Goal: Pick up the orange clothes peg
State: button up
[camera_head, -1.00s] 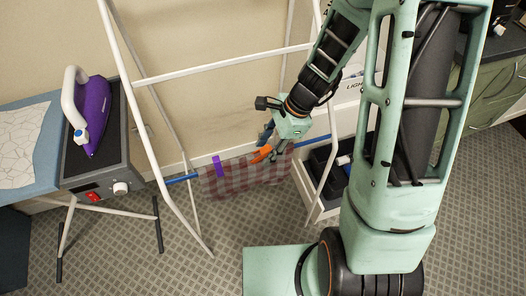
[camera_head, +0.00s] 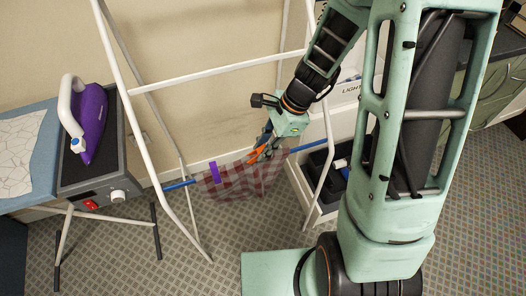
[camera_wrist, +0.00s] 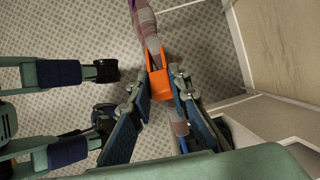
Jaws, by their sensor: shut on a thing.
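The orange clothes peg (camera_wrist: 161,84) sits between the two fingers of my gripper (camera_wrist: 157,90) in the wrist view. In the head view the peg (camera_head: 254,155) is partly hidden by the gripper (camera_head: 261,152), which is shut on it. A red-and-grey checked cloth (camera_head: 240,182) hangs from the blue rail (camera_head: 180,184) below the gripper, its folds now slanting. The cloth's top edge (camera_wrist: 148,28) runs up to the peg in the wrist view; whether the peg still clips it, I cannot tell. A purple peg (camera_head: 214,172) sits on the cloth to the left.
The white drying rack frame (camera_head: 148,130) surrounds the rail, with a bar (camera_head: 215,72) crossing above the cloth. A purple iron (camera_head: 88,122) stands on a grey unit at the left. White shelving (camera_head: 300,185) stands close on the right.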

jog(key=s+d+r+p, duration=0.1)
jog(key=s+d+r, duration=0.6)
jog(key=s+r, duration=0.3)
jog(key=shift+s+d, duration=0.15)
jog(key=shift+s, duration=0.85)
jog(key=shift+w, duration=0.1)
